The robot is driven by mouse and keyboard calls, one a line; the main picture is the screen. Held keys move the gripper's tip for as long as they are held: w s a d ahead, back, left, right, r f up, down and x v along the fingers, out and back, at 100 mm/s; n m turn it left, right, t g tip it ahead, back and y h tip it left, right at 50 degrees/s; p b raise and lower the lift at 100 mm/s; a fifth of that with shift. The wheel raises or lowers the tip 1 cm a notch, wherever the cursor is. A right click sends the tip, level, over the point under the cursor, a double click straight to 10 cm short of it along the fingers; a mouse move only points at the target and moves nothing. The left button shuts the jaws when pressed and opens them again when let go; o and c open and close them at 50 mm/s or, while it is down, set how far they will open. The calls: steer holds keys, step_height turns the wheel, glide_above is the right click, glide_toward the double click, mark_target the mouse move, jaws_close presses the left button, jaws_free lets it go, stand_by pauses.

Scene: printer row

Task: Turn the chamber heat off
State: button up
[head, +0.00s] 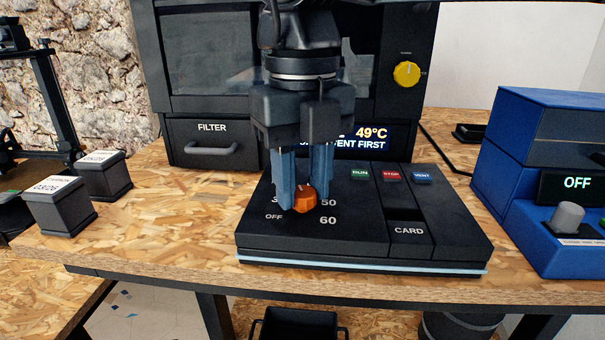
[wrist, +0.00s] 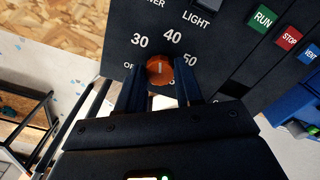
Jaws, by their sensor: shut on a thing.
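The orange chamber heat knob (head: 304,203) sits on the black control panel (head: 360,238), with OFF, 50 and 60 printed around it in the head view. It also shows in the wrist view (wrist: 160,72), where its white mark points up, roughly toward 40. My gripper (head: 302,190) has its two blue fingers on either side of the knob, shut on it. The fingers hide part of the dial's numbers. The printer's display (head: 365,138) reads 49°C above a line ending in "VENT FIRST", partly hidden by my gripper.
RUN, STOP and VENT (head: 422,177) buttons and a CARD slot (head: 408,230) are to the right on the panel. A yellow knob (head: 406,74) is on the printer above. A blue machine (head: 550,190) showing OFF stands at right; dark labelled blocks (head: 60,205) stand at left.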

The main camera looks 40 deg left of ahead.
mark_target(302, 192)
steer(key=n, duration=0.5)
steer(key=shift+r+n+p, duration=0.1)
steer(key=shift+n+p, duration=0.2)
steer(key=shift+p, duration=0.1)
steer(key=n, duration=0.4)
steer(key=shift+p, duration=0.35)
steer(key=n, duration=0.5)
steer(key=shift+p, duration=0.3)
steer(key=n, duration=0.4)
steer(key=shift+n, duration=0.4)
steer(key=o, duration=1)
steer(key=shift+o, duration=0.2)
steer(key=shift+r, duration=3.85)
